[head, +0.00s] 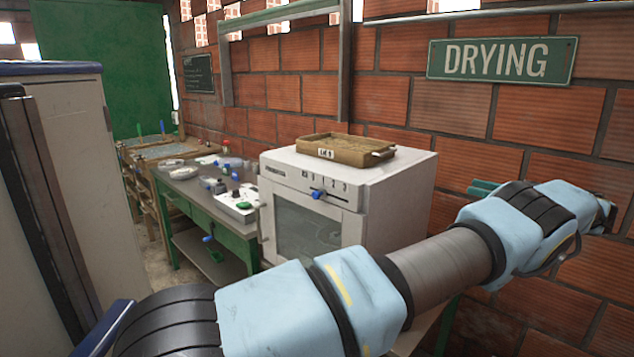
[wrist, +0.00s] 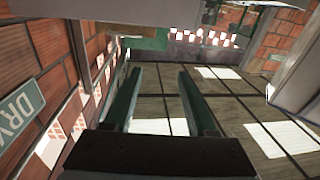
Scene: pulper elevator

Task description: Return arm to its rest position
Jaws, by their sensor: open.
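My arm reaches across the front of the head view from lower left to right, its light blue links in front of the brick wall. My gripper shows in the wrist view (wrist: 159,72) with two green fingers apart and nothing between them. In the head view, green finger parts (head: 484,187) show beside the wrist, left of it and below the DRYING sign. The rest of the gripper is hidden behind the wrist there.
A white oven (head: 400,195) carries a wooden tray (head: 335,152) on top. A green table (head: 235,237) with small items stands left of it. The DRYING sign (head: 502,60) hangs on the brick wall (head: 440,108). A tall pale cabinet (head: 85,180) stands at left.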

